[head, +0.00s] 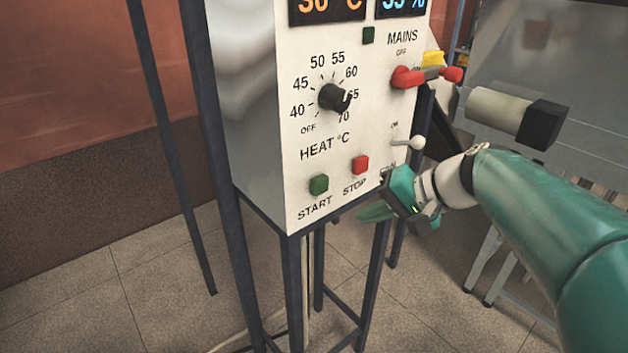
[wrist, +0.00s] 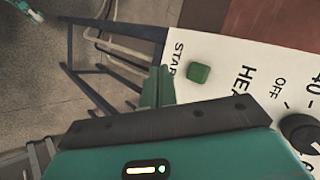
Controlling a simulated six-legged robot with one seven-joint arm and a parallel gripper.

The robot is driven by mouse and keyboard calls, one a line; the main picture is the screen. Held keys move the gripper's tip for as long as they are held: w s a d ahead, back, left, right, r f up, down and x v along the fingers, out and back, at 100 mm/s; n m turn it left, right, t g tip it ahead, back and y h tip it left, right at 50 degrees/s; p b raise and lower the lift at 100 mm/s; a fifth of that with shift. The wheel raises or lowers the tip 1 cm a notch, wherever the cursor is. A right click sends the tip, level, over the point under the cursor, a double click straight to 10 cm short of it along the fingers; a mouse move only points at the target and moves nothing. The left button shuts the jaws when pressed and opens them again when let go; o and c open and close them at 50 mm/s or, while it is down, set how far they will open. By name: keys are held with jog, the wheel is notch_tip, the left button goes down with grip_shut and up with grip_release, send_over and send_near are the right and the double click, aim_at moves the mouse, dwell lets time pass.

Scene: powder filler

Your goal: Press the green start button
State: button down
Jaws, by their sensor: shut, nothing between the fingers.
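The green start button (head: 319,184) is a small square button at the lower left of the white control panel, above the word START. It also shows in the wrist view (wrist: 199,73), just right of my fingertips. My gripper (head: 362,215) is shut and empty, in front of the panel's lower right edge. In the head view its fingertips point left, lower than the start button and to its right. In the wrist view the fingers (wrist: 157,88) appear apart from the button. The exact gap between fingertips and panel is hard to tell.
The red stop button (head: 360,165) sits right of the start button. The heat knob (head: 334,97), a toggle switch (head: 414,142) and the red mains handle (head: 408,77) stick out from the panel. Dark frame legs stand below it. The floor at left is clear.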

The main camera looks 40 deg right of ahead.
send_near(321, 194)
jog(key=shift+w+a+f, duration=0.35)
jog(key=shift+w+f, duration=0.05)
jog(key=shift+f, duration=0.25)
jog(key=shift+w+a+f, duration=0.35)
jog(key=shift+w+f, duration=0.1)
jog(key=shift+f, duration=0.25)
jog(key=shift+w+a+f, duration=0.35)
jog(key=shift+w+f, duration=0.05)
jog(key=shift+f, duration=0.25)
jog(key=shift+w, duration=0.1)
dwell(0.7)
jog(key=shift+w, duration=0.35)
jog(key=shift+w, duration=0.55)
dwell(0.8)
jog(key=shift+s, duration=0.95)
